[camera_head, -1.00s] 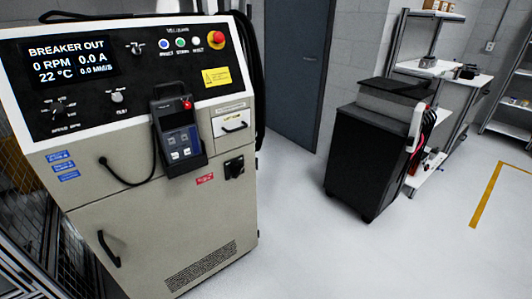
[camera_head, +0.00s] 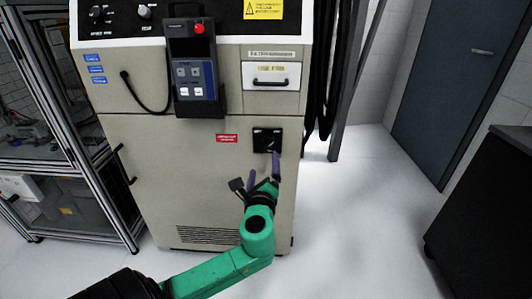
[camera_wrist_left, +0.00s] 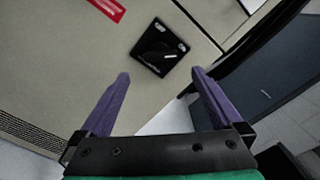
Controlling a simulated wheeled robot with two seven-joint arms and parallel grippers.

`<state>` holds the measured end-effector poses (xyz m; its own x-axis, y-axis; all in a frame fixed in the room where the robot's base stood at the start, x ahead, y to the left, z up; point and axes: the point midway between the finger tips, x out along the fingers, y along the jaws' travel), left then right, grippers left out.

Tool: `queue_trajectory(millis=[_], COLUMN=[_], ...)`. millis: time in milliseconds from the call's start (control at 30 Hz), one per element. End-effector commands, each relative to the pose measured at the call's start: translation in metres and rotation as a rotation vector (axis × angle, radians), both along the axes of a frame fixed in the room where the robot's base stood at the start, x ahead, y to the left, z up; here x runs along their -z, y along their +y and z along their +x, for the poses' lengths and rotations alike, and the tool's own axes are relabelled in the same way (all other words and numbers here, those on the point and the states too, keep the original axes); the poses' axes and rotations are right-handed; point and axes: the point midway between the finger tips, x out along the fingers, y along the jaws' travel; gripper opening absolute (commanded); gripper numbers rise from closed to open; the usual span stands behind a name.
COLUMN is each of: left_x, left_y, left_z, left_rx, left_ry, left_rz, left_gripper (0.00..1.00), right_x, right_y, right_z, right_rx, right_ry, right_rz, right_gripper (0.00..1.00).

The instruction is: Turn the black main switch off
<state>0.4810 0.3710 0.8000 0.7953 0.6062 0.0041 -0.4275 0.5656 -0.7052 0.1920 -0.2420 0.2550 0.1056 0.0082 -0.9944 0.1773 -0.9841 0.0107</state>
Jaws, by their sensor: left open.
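The black main switch (camera_head: 267,140) is a square black plate with a rotary handle on the beige cabinet front, right of a small red label. It also shows in the left wrist view (camera_wrist_left: 160,48), with a pale mark on its handle. My left gripper (camera_head: 263,177) is open and empty, just below and in front of the switch. In the left wrist view its two purple fingers (camera_wrist_left: 160,78) point toward the switch, which lies beyond and between the tips, apart from them. In the head view one fingertip overlaps the lower edge of the switch. My right gripper is not seen.
A pendant (camera_head: 193,70) hangs in a holder on the cabinet above left, its black cable looping left. A drawer (camera_head: 271,77) with a handle sits above the switch. Black cables (camera_head: 324,80) hang at the cabinet's right side. Floor (camera_head: 345,200) to the right is clear.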

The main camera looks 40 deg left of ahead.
Motion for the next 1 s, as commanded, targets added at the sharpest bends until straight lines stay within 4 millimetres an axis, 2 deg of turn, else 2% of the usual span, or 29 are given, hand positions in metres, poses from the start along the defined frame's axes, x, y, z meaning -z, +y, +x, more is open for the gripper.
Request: queue_trajectory(millis=[200, 400, 533, 767, 800, 967, 1000], left_x=[-0.001, 0.001, 0.001, 0.001, 0.001, 0.001, 0.001], left_y=[0.037, 0.063, 0.071, 0.071, 0.071, 0.071, 0.071], left_z=[0.048, 0.083, 0.093, 0.095, 0.095, 0.094, 0.094], left_rx=[-0.002, -0.001, 0.000, 0.002, 0.002, 0.002, 0.002], left_ry=[-0.004, -0.002, 0.000, 0.000, 0.000, 0.000, 0.000], left_rz=[-0.001, -0.002, -0.004, -0.005, -0.005, -0.005, -0.005], left_gripper=[1.00, 1.00, 1.00, 1.00, 0.92, 0.32, 0.32], right_x=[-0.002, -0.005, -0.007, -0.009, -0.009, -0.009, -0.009], right_y=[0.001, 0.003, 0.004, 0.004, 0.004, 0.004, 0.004], right_z=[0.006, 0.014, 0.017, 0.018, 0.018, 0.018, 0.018], right_rx=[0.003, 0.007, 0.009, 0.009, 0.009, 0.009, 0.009], right_ry=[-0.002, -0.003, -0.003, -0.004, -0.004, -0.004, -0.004], right_rz=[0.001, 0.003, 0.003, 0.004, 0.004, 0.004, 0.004], right_gripper=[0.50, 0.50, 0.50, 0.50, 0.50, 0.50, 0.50])
